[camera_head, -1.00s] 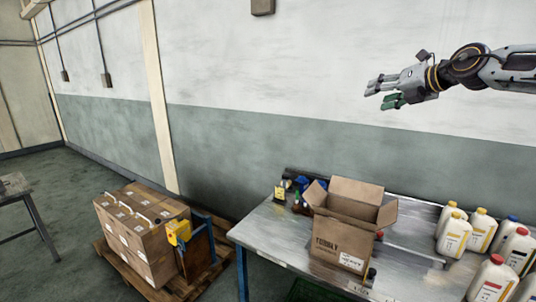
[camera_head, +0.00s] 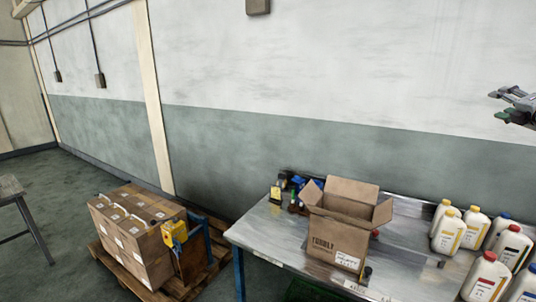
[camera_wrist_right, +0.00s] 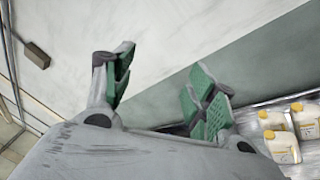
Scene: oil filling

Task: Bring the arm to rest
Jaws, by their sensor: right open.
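My right gripper (camera_head: 512,106) shows at the right edge of the head view, high above the bench and in front of the wall. Most of it and its arm are cut off by the frame. In the right wrist view the gripper (camera_wrist_right: 160,88) has its green-padded fingers spread apart, with nothing between them. My left gripper is in neither view.
An open cardboard box (camera_head: 340,228) stands on the metal bench (camera_head: 262,236). Several white bottles (camera_head: 449,231) stand on the bench's right side. Small bottles (camera_head: 297,193) stand behind the box. Stacked cartons (camera_head: 132,238) sit on a pallet (camera_head: 206,262) at left.

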